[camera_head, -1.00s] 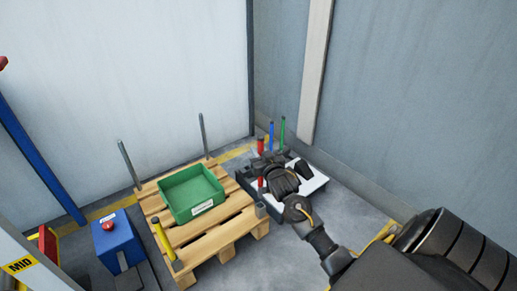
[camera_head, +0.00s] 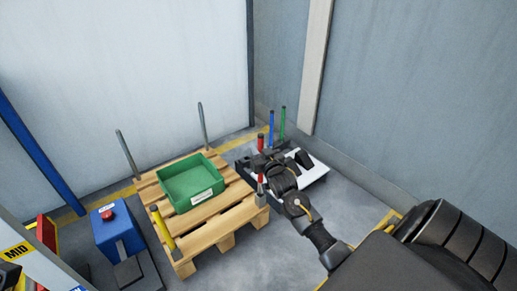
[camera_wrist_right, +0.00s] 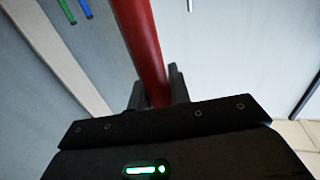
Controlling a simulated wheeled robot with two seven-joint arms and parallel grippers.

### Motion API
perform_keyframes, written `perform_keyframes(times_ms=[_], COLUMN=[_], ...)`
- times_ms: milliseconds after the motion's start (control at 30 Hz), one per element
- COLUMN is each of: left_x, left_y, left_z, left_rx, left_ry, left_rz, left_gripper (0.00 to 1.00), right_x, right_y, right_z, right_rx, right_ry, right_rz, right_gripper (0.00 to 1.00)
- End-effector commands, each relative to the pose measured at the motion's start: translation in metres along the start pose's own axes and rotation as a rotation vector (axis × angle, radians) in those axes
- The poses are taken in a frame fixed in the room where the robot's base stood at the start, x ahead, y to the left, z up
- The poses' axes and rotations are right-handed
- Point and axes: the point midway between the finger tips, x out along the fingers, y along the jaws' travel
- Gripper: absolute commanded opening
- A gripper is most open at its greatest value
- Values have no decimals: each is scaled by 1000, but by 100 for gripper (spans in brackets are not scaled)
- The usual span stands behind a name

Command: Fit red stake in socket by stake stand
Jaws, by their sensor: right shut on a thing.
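The red stake (camera_head: 261,142) stands about upright, with its top above my right gripper (camera_head: 263,163) and its lower part below it. In the right wrist view, the red stake (camera_wrist_right: 140,35) rises between the fingers of my right gripper (camera_wrist_right: 158,95), which is shut on it. Its lower end is close to the grey socket (camera_head: 261,200) at the pallet's front right corner; I cannot tell if it is inside. The stake stand (camera_head: 316,176), dark with a white top, is to the right, partly hidden by my arm. My left gripper is not in view.
The wooden pallet (camera_head: 219,221) carries a green bin (camera_head: 192,183), two grey stakes at the back and a yellow stake (camera_head: 163,232) at the front left. A blue stake (camera_head: 271,128) and a green stake (camera_head: 282,122) stand behind my gripper. Walls close the corner.

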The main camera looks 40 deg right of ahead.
Motion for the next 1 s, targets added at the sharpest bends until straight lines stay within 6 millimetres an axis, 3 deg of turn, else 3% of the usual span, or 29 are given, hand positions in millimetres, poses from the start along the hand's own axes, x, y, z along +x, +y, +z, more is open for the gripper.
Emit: perform_keyframes(times_ms=[1000], left_x=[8], left_y=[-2], left_z=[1], left_rx=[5], left_ry=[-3], left_rz=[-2], left_gripper=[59], right_x=[0], right_y=[0], right_z=[-1], right_rx=[0], right_ry=[2], right_rz=[0], right_gripper=[0])
